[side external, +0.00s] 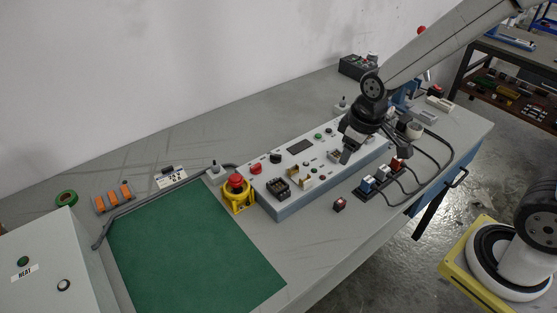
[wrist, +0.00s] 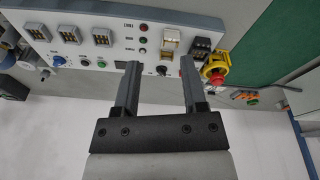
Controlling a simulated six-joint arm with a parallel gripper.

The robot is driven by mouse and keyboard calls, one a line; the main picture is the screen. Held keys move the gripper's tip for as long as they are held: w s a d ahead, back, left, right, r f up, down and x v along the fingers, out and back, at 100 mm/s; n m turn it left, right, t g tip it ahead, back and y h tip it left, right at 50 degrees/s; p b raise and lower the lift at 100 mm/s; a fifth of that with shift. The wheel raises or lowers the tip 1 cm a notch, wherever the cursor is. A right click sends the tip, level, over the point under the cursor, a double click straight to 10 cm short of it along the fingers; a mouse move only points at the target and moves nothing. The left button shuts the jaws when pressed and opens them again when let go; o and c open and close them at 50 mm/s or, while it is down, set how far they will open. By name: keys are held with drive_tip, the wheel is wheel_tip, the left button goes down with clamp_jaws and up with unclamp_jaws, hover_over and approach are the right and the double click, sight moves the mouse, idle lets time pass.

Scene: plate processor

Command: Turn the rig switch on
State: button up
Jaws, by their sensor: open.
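The light grey control panel (side external: 312,178) stands on the bench, with several switches, lamps and sockets. No readable label marks the rig switch. A red rocker-like part (side external: 256,169) and a black knob (side external: 275,158) sit toward its left back edge. In the wrist view the black knob (wrist: 162,71) shows between the fingertips, beyond them, and a red part shows beside the right fingertip. My gripper (side external: 346,156) is above the right half of the panel. In the wrist view my gripper (wrist: 158,72) has its fingers wide apart with nothing between them; they hide part of the panel edge.
A red emergency stop on a yellow base (side external: 237,190) stands at the panel's left end. A green mat (side external: 190,250) lies left of it. Coloured plugs with black cables (side external: 382,173) lie along the front right. A grey HEAT box (side external: 45,265) stands front left.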

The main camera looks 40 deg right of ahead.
drive_tip(key=w+a+f+n+g, duration=0.1)
drive_tip(key=w+a+n, duration=0.1)
drive_tip(key=w+n, duration=0.35)
drive_tip(key=w+a+f+n, duration=0.1)
drive_tip(key=w+a+n, duration=0.15)
drive_tip(key=w, duration=0.55)
drive_tip(key=n+g, duration=0.1)
drive_tip(key=n, duration=0.6)
hover_over(256, 165)
drive_tip(key=shift+a+f, duration=0.1)
drive_tip(key=shift+f, duration=2.05)
drive_tip(key=shift+f, duration=0.2)
drive_tip(key=shift+f, duration=3.7)
clamp_jaws()
